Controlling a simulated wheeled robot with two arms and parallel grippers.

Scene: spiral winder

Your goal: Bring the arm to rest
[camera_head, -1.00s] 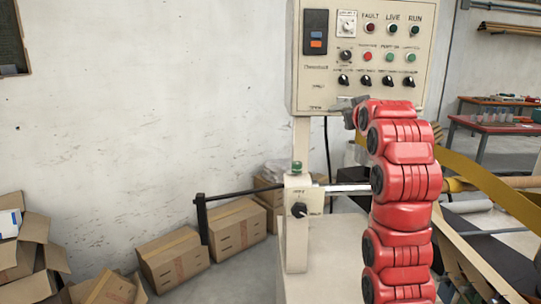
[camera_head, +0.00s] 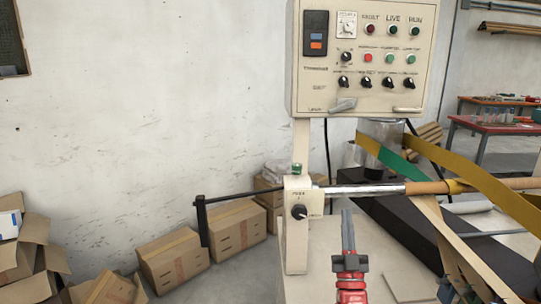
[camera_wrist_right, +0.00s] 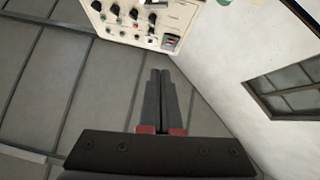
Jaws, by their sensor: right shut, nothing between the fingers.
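My right gripper (camera_head: 347,232) is in the lower middle of the head view, with its red arm below it. Its narrow dark fingers point up, in front of the pale machine bench and below the winding shaft (camera_head: 365,189). In the right wrist view, the two fingers (camera_wrist_right: 160,76) lie together with nothing between them. The control panel (camera_head: 362,55) with lamps, buttons and knobs is above the gripper, apart from it; it also shows at the top of the wrist view (camera_wrist_right: 138,20). My left gripper is out of view.
The shaft carries a tan tube (camera_head: 428,187) with yellow and green strips winding around it. A small switch box (camera_head: 298,226) stands left of the gripper. Cardboard boxes (camera_head: 172,261) lie on the floor at left. A red table (camera_head: 492,124) is far right.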

